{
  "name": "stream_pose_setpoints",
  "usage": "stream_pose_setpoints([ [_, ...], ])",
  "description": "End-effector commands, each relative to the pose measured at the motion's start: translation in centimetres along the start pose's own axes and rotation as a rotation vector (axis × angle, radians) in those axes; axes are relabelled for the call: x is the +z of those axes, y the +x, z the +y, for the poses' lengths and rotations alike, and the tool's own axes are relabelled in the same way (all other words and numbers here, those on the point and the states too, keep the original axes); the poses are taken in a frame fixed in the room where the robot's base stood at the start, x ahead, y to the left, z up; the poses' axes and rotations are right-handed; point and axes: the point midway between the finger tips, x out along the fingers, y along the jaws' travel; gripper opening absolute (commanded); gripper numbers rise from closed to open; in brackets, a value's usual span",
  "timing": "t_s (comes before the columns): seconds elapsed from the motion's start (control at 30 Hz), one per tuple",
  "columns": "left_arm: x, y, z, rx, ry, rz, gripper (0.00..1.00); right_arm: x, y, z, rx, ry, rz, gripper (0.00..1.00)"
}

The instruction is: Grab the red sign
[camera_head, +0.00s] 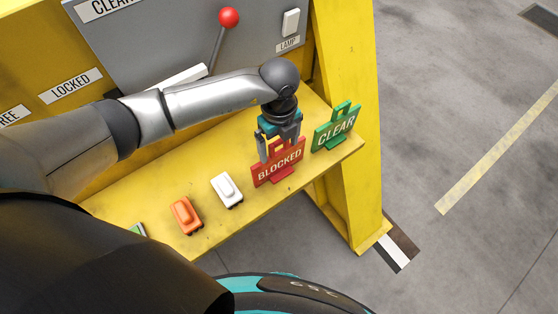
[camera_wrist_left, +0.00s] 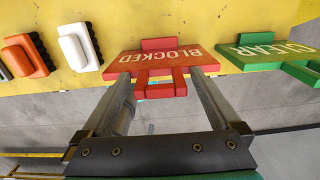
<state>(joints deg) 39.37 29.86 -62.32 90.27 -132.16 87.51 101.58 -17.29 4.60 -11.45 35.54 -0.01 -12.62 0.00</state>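The red sign (camera_head: 279,170) reads BLOCKED and stands upright on the yellow shelf (camera_head: 237,215) in the head view. It also shows in the left wrist view (camera_wrist_left: 160,58), with its loop-shaped handle between my fingers. My left gripper (camera_head: 279,154) is above the sign, pointing down. In the left wrist view my left gripper (camera_wrist_left: 161,82) is open, with one finger on each side of the handle and a gap to it. The fingertips are close to the sign's top edge; I cannot tell whether they touch it. My right gripper is not in view.
A green CLEAR sign (camera_head: 337,130) stands right of the red one. A white block (camera_head: 227,190) and an orange block (camera_head: 186,216) sit to its left. Behind are a grey panel with a red-knobbed lever (camera_head: 228,18) and a yellow post (camera_head: 349,90).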

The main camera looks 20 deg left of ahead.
Motion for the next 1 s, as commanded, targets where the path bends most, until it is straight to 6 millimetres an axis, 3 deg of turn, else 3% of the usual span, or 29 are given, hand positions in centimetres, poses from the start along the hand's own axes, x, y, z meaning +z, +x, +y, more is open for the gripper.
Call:
stream_pose_setpoints([
  [0.07,0.01,-0.03,-0.01,0.0,0.0,0.0,0.86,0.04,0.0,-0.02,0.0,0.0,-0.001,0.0],
  [0.83,0.05,-0.08,-0.02,-0.001,-0.001,-0.001,0.0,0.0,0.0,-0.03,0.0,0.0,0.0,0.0],
  [1.0,0.05,-0.09,-0.03,-0.001,-0.001,-0.001,0.0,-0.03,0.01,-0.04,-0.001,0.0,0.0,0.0],
])
